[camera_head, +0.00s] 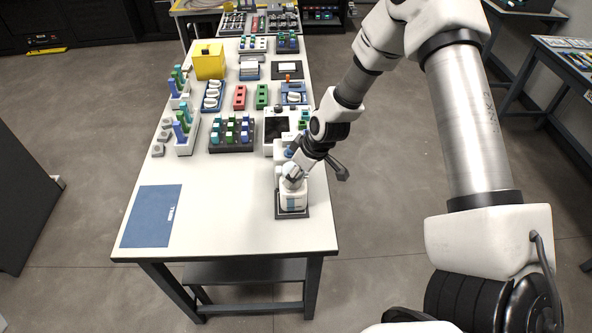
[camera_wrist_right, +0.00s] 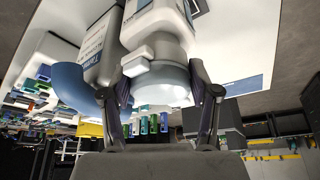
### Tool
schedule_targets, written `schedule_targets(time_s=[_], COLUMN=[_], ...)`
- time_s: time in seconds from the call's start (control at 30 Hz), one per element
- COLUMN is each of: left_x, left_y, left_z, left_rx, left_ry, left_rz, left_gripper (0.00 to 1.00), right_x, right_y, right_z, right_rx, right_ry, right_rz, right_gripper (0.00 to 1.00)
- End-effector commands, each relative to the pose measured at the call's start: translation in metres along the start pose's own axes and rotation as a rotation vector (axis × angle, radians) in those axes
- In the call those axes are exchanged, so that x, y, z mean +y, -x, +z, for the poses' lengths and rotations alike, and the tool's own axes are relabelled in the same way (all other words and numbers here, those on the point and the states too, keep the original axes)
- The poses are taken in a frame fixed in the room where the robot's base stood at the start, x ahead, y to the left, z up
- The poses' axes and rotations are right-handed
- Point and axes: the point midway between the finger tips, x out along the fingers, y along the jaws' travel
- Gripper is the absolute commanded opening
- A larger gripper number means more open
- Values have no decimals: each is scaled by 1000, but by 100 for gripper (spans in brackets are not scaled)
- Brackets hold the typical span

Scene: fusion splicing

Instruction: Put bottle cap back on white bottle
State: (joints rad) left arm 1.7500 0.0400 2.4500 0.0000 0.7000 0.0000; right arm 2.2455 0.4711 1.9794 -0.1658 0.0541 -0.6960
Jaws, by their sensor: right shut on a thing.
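The white bottle (camera_head: 293,202) with a blue label stands upright in a dark square holder (camera_head: 291,216) near the table's front right. It also shows large in the right wrist view (camera_wrist_right: 152,28). My right gripper (camera_head: 291,176) is directly over the bottle's top. In the right wrist view my right gripper (camera_wrist_right: 161,97) has its fingers on both sides of the white bottle cap (camera_wrist_right: 160,92) and is shut on it. The cap is lined up with the bottle's top and very close to it; I cannot tell whether it is seated. My left gripper is not in view.
A blue mat (camera_head: 151,216) lies at the table's front left. Racks of coloured bottles (camera_head: 232,132), a yellow box (camera_head: 209,61) and a dark-screened device (camera_head: 277,127) fill the table behind. The front middle of the table (camera_head: 225,210) is clear.

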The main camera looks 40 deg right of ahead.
Motion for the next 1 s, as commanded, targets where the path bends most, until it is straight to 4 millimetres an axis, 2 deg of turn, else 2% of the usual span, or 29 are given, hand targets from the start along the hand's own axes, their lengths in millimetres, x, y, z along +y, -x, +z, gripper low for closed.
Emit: schedule_targets(time_s=[1.0], left_x=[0], left_y=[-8], left_z=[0], left_rx=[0], left_ry=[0], left_rz=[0], left_gripper=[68], right_x=[0], right_y=[-8], right_z=[3], right_rx=[0], right_ry=[0], right_rz=[0], right_gripper=[30])
